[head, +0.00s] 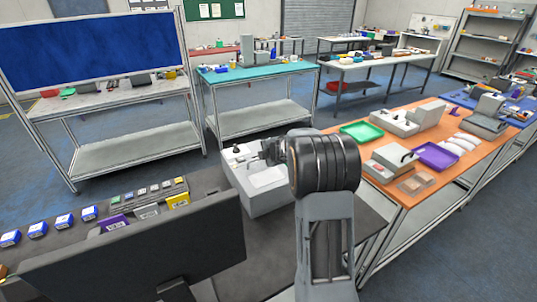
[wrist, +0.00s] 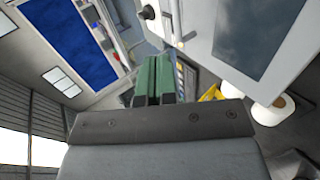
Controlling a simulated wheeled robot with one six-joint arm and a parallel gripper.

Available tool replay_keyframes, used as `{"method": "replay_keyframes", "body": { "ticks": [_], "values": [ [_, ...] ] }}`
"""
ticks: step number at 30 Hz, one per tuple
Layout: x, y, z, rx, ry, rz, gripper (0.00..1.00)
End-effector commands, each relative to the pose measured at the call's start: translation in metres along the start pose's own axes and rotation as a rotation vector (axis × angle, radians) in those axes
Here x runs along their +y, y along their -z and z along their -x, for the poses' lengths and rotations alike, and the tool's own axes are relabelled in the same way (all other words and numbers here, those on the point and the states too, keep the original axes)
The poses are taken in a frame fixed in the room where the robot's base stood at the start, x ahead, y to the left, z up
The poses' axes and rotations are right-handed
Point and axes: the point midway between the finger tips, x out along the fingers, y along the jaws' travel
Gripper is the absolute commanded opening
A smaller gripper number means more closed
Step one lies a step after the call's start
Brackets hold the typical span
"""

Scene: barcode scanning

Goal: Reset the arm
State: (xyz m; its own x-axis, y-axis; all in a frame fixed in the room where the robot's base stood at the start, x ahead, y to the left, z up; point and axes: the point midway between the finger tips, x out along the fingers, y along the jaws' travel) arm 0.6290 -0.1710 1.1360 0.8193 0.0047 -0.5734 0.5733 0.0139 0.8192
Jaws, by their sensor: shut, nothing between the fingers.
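My gripper (wrist: 153,80) shows in the wrist view with its two green fingers side by side and closed, with nothing held. In the head view my arm reaches forward from the bottom right of centre, and the gripper end (head: 268,151) is partly hidden behind my thick dark wrist joint. It is over or near a grey box-shaped machine (head: 262,203) on the dark table; I cannot tell if they touch. In the wrist view a pale machine panel with a grey screen (wrist: 262,35) is to the right of the fingers.
A black monitor (head: 135,255) stands at the front left. Blue-and-white boxes (head: 62,221) and a yellow item (head: 178,201) lie on the dark table. An orange table (head: 420,180) with a green tray (head: 361,132) and purple tray (head: 437,157) is to the right. White rolls (wrist: 272,109) show in the wrist view.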

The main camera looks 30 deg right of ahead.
Motion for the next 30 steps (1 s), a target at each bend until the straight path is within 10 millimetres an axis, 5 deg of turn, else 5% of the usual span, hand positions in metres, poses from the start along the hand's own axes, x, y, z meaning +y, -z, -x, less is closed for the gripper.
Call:
{"method": "replay_keyframes", "body": {
  "ticks": [13,19,24,30],
  "values": [
    [-0.001,-0.002,0.026,-0.013,0.004,-0.01,0.0],
    [-0.026,-0.034,0.03,-0.221,0.045,-0.249,0.0],
    [-0.06,-0.044,0.079,-0.493,0.09,-0.647,0.0],
    [-0.104,0.006,0.156,-0.688,0.198,-1.101,0.0]
  ]
}}
